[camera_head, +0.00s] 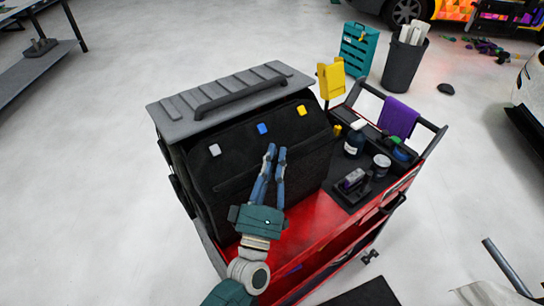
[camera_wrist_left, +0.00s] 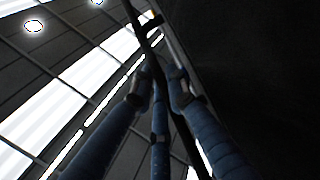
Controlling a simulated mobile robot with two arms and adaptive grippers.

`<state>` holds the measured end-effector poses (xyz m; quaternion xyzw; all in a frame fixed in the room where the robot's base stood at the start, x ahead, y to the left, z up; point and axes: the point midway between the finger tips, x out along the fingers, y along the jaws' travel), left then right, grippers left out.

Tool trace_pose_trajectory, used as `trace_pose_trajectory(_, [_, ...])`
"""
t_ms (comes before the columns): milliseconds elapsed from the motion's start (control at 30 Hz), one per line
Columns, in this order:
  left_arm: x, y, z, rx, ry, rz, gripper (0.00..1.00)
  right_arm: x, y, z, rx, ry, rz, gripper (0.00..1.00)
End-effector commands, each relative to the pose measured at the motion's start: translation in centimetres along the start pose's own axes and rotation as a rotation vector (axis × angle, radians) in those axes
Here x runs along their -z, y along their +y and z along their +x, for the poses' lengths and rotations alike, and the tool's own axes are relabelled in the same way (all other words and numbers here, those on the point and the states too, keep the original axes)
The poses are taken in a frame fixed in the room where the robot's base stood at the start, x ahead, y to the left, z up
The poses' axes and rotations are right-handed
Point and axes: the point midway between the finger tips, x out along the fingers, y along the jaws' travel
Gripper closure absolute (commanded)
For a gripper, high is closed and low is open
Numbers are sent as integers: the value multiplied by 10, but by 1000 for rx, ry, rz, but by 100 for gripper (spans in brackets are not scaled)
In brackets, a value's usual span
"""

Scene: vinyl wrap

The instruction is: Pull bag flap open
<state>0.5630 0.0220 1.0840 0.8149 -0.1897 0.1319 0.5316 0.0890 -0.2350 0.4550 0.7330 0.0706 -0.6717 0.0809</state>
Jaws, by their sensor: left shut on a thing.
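A black tool bag (camera_head: 205,170) with a grey ribbed top (camera_head: 240,90) and a dark carry handle stands upright on a red cart. Its dark front flap (camera_head: 240,150) carries a white, a blue and a yellow tab. My left gripper (camera_head: 275,150) is at the front of the bag, its blue fingers pointing up, shut on the flap's edge. In the left wrist view the blue fingers (camera_wrist_left: 158,85) close around a thin dark edge, with a black surface filling the right side. The exact grip is too dark to see clearly. My right gripper is not in view.
The red cart (camera_head: 310,225) holds a bottle (camera_head: 354,142), a can (camera_head: 381,162) and a black tray right of the bag. A purple cloth (camera_head: 398,118) hangs on its rail. A yellow item (camera_head: 331,78) stands behind.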

Motion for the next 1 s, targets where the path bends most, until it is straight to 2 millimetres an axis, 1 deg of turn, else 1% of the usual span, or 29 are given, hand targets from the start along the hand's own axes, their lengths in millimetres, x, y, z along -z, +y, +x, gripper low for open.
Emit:
trace_pose_trajectory(33, [-10, 6, -2, -12, -19, 5, 100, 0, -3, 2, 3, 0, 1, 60])
trace_pose_trajectory(167, [-14, 7, -5, -23, -21, 17, 100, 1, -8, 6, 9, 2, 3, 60])
trace_pose_trajectory(367, [-22, 10, -15, -59, -20, 54, 100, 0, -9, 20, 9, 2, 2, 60])
trace_pose_trajectory(467, [-30, 13, -24, -93, -22, 87, 100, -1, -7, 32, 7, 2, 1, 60])
trace_pose_trajectory(800, [-70, 30, -67, -282, -15, 263, 100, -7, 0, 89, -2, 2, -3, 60])
trace_pose_trajectory(1000, [-89, 36, -89, -381, -11, 356, 100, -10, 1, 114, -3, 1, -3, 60])
